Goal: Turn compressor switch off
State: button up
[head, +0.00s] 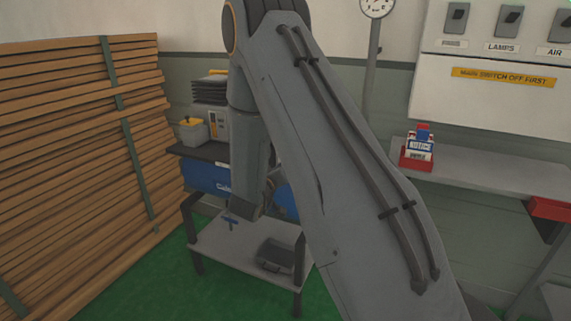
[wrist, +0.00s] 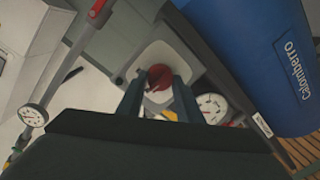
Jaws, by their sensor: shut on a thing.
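The red compressor switch (wrist: 157,74) is a round red knob on a pale housing (wrist: 175,57) in the wrist view. My gripper (wrist: 158,86) has one finger on each side of the knob and is shut on it. The fingers partly cover the knob's sides, and its exact setting is hard to read. The blue compressor tank (wrist: 265,55) with white lettering lies to the right. In the head view the tank (head: 204,175) shows behind my arm, which hides the switch.
A low table (head: 225,240) with a dark box (head: 276,254) stands in front of the compressor. Stacked planks (head: 70,170) fill the left side. A wall panel (head: 490,90) with labelled switches and a shelf (head: 490,170) are at right. A dial gauge (wrist: 212,107) sits near the knob.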

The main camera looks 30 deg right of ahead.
jog(key=shift+s+f+n, duration=0.1)
jog(key=shift+f+n, duration=0.05)
jog(key=shift+n, duration=0.25)
jog(key=o, duration=1)
jog(key=shift+o, duration=0.2)
jog(key=b+v, duration=0.1)
jog(key=v, duration=0.6)
jog(key=shift+s+a, duration=0.25)
jog(key=shift+s, duration=0.05)
jog(key=shift+w, duration=0.1)
